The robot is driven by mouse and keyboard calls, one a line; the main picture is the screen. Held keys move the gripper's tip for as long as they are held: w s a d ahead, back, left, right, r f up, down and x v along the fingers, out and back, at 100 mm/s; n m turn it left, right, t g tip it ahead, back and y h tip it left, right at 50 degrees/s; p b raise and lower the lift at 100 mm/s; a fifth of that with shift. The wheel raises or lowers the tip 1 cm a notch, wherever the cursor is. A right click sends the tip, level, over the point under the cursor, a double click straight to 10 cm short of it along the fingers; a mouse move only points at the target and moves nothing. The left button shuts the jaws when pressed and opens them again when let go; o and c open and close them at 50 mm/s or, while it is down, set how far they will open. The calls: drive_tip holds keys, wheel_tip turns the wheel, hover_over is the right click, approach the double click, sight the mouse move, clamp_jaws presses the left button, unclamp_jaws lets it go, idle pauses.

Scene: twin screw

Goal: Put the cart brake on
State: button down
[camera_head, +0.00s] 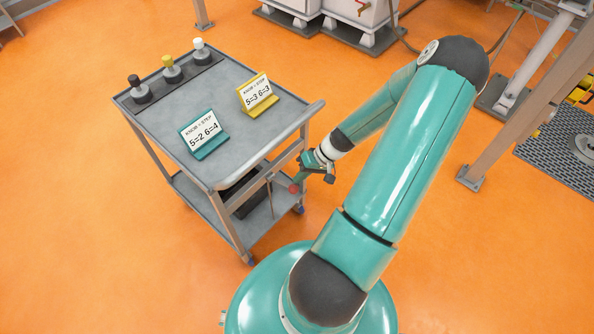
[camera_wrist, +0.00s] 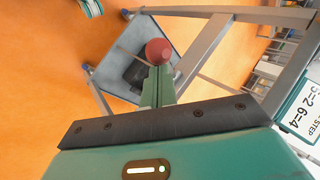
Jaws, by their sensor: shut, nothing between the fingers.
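The grey cart (camera_head: 225,95) stands left of my arm in the head view. A red ball knob (camera_head: 294,188), seemingly the brake handle's end, is low at its near right side. My gripper (camera_head: 301,177) is beside the cart's right end, below the top shelf. Its teal fingers (camera_wrist: 158,72) are together and empty, pointing at the knob. I cannot tell whether they touch it.
The cart top carries a teal sign (camera_head: 204,138), a yellow sign (camera_head: 258,98), and black, yellow and white knobs (camera_head: 171,69). A dark bin (camera_head: 240,192) is on the lower shelf (camera_head: 255,222). Orange floor (camera_head: 95,240) is clear left of the cart.

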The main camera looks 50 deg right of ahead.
wheel_tip(320, 180, down, 6)
drive_tip(key=s+n+t+y, duration=0.1)
drive_tip(key=s+t, duration=0.1)
drive_tip(key=t, duration=0.3)
drive_tip(key=shift+s+n, duration=0.15)
drive_tip(key=shift+n, duration=0.15)
drive_tip(key=shift+r, duration=0.75)
